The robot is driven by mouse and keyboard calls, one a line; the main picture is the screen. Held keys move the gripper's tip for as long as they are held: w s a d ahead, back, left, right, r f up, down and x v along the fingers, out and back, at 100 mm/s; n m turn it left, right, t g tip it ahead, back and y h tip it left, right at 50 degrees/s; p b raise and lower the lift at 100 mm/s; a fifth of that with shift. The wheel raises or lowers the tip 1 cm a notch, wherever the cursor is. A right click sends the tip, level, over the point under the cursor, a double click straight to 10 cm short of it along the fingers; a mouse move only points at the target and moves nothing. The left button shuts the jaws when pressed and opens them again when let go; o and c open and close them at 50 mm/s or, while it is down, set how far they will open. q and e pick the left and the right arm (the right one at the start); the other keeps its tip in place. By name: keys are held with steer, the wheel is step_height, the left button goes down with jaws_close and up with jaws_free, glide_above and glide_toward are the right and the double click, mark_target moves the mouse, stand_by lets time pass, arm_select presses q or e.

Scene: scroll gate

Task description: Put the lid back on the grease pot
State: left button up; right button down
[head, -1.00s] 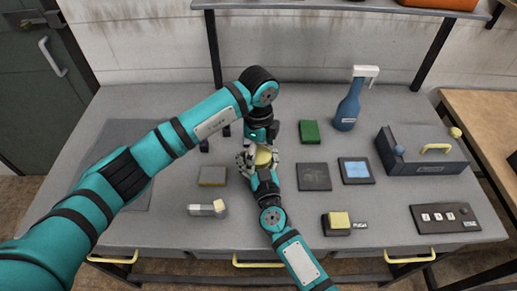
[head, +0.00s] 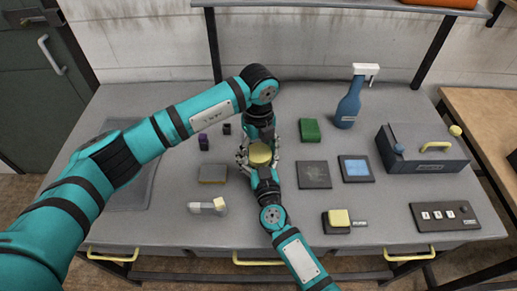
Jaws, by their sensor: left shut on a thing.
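A round yellow piece (head: 260,153), which looks like the lid, sits between the grippers at the middle of the bench. My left gripper (head: 260,157) reaches down from above and is shut on it. My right gripper (head: 262,168) comes up from the front and meets the same spot, its fingers close around the piece. Whether the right fingers are shut on something is hidden by the crowding. The grease pot cannot be made out clearly; the grippers and the yellow piece cover that spot.
A grey-yellow block (head: 212,174) and a white-tipped grey piece (head: 208,207) lie to the left. The left mat area is clear.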

arm_select(q)
steer(key=shift+m, duration=1.1)
steer(key=o, duration=1.3)
steer(key=shift+r, duration=2.25)
